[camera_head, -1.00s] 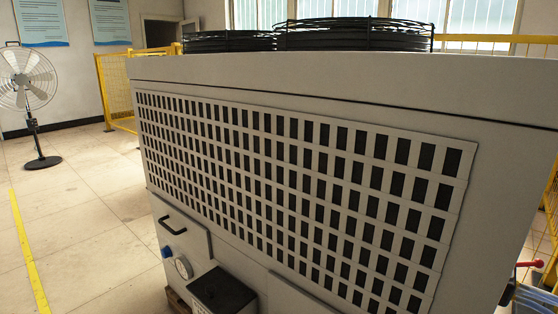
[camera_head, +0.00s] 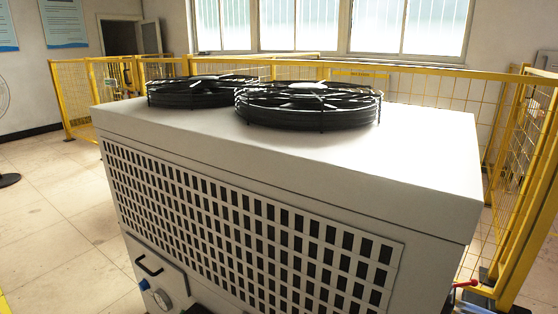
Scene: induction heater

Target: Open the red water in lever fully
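A small red lever (camera_head: 465,283) shows at the lower right edge of the view, just past the right side of the large grey-white cabinet (camera_head: 430,160). It sits low, beside the cabinet's corner, and points out to the right. Its mounting is mostly hidden or too small to make out. A blue handle (camera_head: 144,285) is at the cabinet's lower left front. Neither of my grippers is in view.
Two black round fans (camera_head: 308,105) sit on the cabinet's top. A round gauge (camera_head: 162,300) and a black handle (camera_head: 149,266) are on its lower left front. Yellow mesh fencing (camera_head: 530,150) stands behind and to the right. Tiled floor (camera_head: 60,215) is open at left.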

